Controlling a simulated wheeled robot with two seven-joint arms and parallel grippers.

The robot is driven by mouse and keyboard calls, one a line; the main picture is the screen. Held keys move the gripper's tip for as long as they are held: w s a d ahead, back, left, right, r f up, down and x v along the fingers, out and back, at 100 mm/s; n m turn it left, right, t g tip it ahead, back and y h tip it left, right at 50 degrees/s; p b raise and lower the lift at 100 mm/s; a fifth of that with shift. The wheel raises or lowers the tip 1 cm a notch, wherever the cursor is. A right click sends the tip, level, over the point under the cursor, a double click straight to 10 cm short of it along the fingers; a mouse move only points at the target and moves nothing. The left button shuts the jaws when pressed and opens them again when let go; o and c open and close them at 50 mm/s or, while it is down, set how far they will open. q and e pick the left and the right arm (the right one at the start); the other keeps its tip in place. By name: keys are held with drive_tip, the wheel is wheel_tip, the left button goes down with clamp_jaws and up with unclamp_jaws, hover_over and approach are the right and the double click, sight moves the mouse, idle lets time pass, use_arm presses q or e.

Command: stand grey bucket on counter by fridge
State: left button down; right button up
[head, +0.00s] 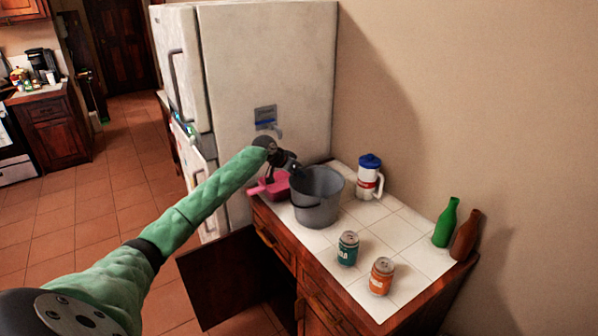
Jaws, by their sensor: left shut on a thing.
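The grey bucket (318,210) is upright at the fridge end of the white tiled counter (393,238). Its base appears to be on or just above the tiles; I cannot tell which. My left gripper (290,167) is at the bucket's upper left rim, on the side toward the fridge, and is shut on it. The fingertips are small and dark here, so the exact grip is hard to see. The white fridge (265,75) stands right behind the bucket. My right gripper is not in view.
A pink pan-like thing (272,187) lies left of the bucket. A blue-lidded white jug (369,178), a green can (348,248), an orange can (381,276), a green bottle (446,224) and a brown bottle (466,236) stand on the counter. A cabinet door (232,278) hangs open below.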

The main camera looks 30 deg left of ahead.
use_arm(q)
drive_tip(key=c, duration=1.5)
unclamp_jaws()
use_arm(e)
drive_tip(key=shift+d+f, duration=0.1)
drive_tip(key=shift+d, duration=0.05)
